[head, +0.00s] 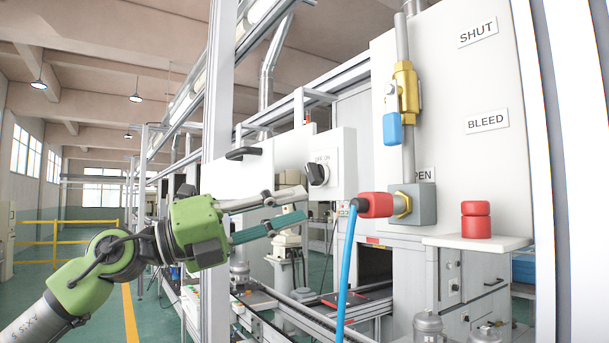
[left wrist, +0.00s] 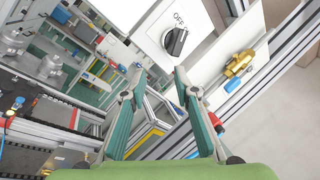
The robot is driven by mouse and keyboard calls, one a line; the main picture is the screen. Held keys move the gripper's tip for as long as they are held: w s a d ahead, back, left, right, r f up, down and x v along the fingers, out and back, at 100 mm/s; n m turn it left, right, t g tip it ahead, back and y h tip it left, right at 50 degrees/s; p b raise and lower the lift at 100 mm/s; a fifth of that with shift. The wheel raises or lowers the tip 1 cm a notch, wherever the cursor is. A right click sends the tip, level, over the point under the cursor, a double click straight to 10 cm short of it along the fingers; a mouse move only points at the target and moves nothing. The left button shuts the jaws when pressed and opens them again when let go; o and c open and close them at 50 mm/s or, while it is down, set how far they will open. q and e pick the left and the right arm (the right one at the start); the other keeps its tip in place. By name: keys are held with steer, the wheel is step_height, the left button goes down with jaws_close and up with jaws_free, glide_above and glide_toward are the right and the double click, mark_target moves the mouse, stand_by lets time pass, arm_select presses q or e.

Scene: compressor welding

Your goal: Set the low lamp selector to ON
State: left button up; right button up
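The lamp selector is a black rotary knob (head: 318,174) on a white panel (head: 343,165), with OFF and ON printed above it. It also shows in the left wrist view (left wrist: 175,41), with OFF beside it; I cannot tell for sure which mark it points to. My left gripper (head: 305,202) is open and empty, its two fingers apart. In the head view it is just below and left of the knob. In the left wrist view the left gripper (left wrist: 160,71) has the knob beyond and slightly right of its fingertips, not touching. My right gripper is not in view.
A black handle (head: 243,153) sticks out left of the selector. To the right are a yellow valve with a blue handle (head: 392,129), a red connector (head: 376,204) with a blue hose (head: 346,270), and a red knob (head: 476,219) on a shelf. A metal post (head: 217,120) stands behind my left arm.

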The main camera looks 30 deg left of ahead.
mark_target(308, 169)
arm_select(q)
steer(key=s+a+r+m+y, duration=0.1)
steer(key=s+a+r+y, duration=0.3)
steer(key=s+r+y, duration=0.45)
steer(key=w+d+h+p, duration=0.1)
steer(key=w+p, duration=0.1)
steer(key=w, duration=0.1)
steer(key=w+d+f+p, duration=0.1)
steer(key=w+d+p, duration=0.1)
steer(key=w, duration=0.2)
steer(key=w+d+f+h+p, duration=0.1)
steer(key=w+d+p, duration=0.1)
steer(key=w+p, duration=0.1)
steer(key=shift+w+h, duration=0.35)
steer(key=shift+w, duration=0.3)
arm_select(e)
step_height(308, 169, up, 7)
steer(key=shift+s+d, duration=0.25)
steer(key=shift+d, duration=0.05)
arm_select(q)
steer(key=shift+s, duration=0.1)
jaws_close()
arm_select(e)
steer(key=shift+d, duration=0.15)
